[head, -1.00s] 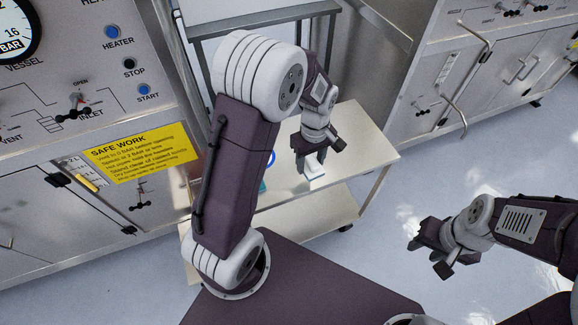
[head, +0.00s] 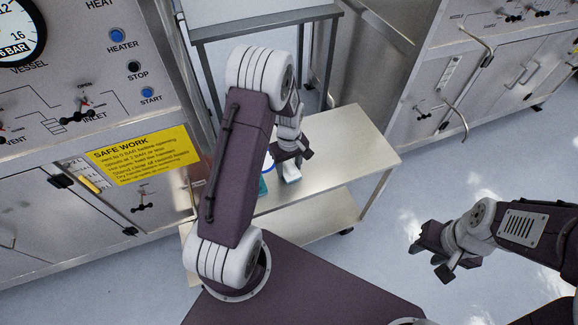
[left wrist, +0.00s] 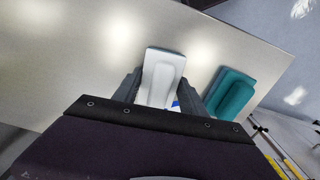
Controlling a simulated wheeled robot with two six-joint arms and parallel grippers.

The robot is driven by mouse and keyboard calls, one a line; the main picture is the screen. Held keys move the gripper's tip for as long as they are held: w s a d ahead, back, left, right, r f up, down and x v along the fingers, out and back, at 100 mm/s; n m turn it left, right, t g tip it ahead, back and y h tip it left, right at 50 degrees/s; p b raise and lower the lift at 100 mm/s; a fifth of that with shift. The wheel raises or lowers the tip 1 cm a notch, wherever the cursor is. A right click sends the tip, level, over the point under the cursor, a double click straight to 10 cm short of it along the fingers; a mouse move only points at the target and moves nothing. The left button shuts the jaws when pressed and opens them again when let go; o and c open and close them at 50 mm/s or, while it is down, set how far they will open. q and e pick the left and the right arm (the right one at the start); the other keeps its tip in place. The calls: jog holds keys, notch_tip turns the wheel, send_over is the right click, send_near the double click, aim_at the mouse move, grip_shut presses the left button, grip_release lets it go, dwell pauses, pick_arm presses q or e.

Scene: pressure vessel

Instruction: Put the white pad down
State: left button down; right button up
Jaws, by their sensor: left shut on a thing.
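The white pad (head: 292,174) is held between the fingers of my left gripper (head: 291,160), over the steel table (head: 350,145). In the left wrist view the white pad (left wrist: 163,75) sticks out beyond both dark fingers, which close on its sides. I cannot tell whether its underside touches the table top. A teal pad (left wrist: 232,93) lies on the table to the right of it in the left wrist view. My right gripper (head: 434,254) is open and empty, over the floor right of the table.
A blue ring-like thing (head: 268,163) shows partly behind my left arm. The table top right of the white pad is clear, with a lower shelf (head: 325,212) below. The control panel with the yellow sign (head: 145,155) stands at the left, and another steel cabinet (head: 500,75) at the right.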

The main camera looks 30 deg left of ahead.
aim_at(291, 164)
pick_arm(q)
jog(key=shift+f, duration=0.25)
jog(key=shift+f, duration=0.15)
jog(key=c, duration=0.6)
grip_release()
jog(key=shift+c, duration=0.2)
jog(key=r, duration=0.9)
jog(key=shift+w+d+r, duration=0.15)
jog(key=shift+d+r, duration=0.1)
jog(key=shift+d, duration=0.05)
jog(key=s+d+r+m, duration=0.1)
jog(key=s+d+m, duration=0.2)
jog(key=s+m, duration=0.2)
jog(key=s+d+r+m+t, duration=0.1)
jog(key=s+d+m, duration=0.3)
jog(key=s, duration=0.4)
jog(key=shift+m, duration=0.8)
